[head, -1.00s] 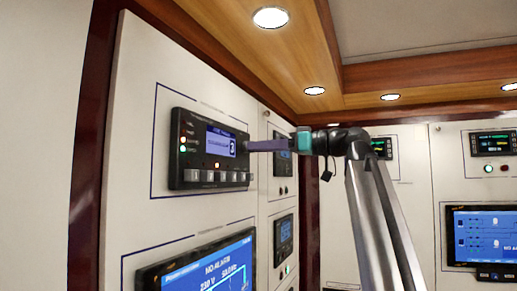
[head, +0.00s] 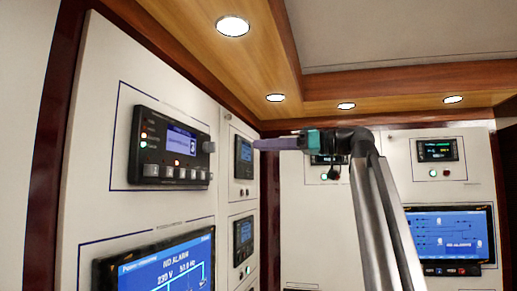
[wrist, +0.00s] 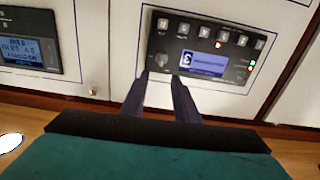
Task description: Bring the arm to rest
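My gripper (head: 258,144) has purple fingers and a teal body. In the head view it points left and stands apart from the black controller unit (head: 148,160) on the left wall, with a gap between fingertips and unit. The unit has a small blue screen, a row of grey buttons, indicator lights and a grey knob (head: 208,146) at its right end. In the wrist view the unit appears upside down, and the two fingers (wrist: 160,76) are apart with nothing between them. The knob shows just beyond the fingertips in that view (wrist: 161,61).
Smaller meters (head: 243,157) line the wall farther back. The rear wall holds another meter (head: 437,150) and a wide blue screen (head: 448,236). Open air lies between my gripper and the walls.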

